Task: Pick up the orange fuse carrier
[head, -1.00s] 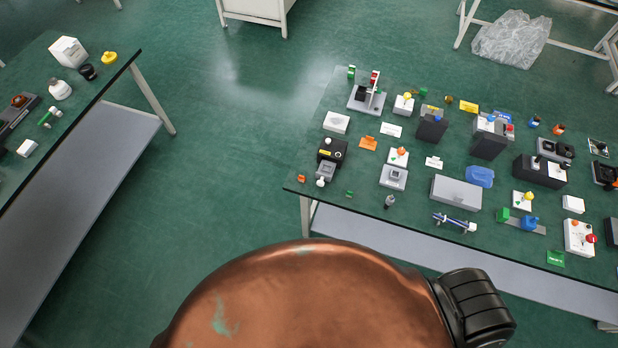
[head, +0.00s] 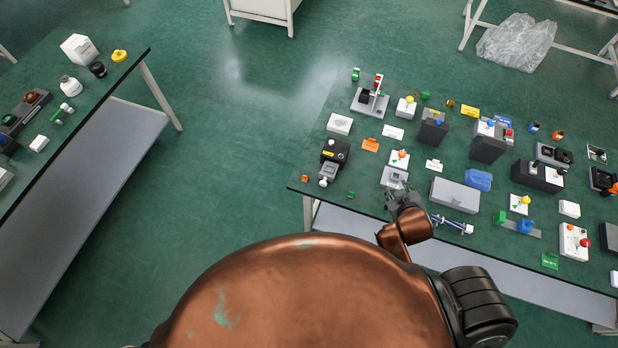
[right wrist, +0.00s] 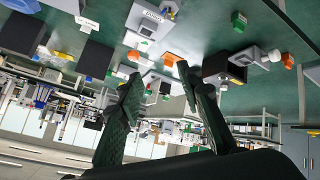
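An orange block (head: 371,145), which looks like the fuse carrier, lies on the green bench between a black box and a white box with an orange button. It also shows in the right wrist view (right wrist: 170,59), just beyond my fingertips. My right gripper (head: 399,189) is over the bench's near edge, in front of a grey device and nearer to me than the block. In the right wrist view my right gripper (right wrist: 158,73) has its fingers spread, with nothing held. My left gripper is out of sight.
A black box (head: 335,152) stands left of the block, a grey device (head: 394,177) and grey case (head: 455,195) near my gripper. A smaller orange piece (head: 305,178) lies at the bench's left corner. Another bench (head: 75,150) is at far left, with open floor between.

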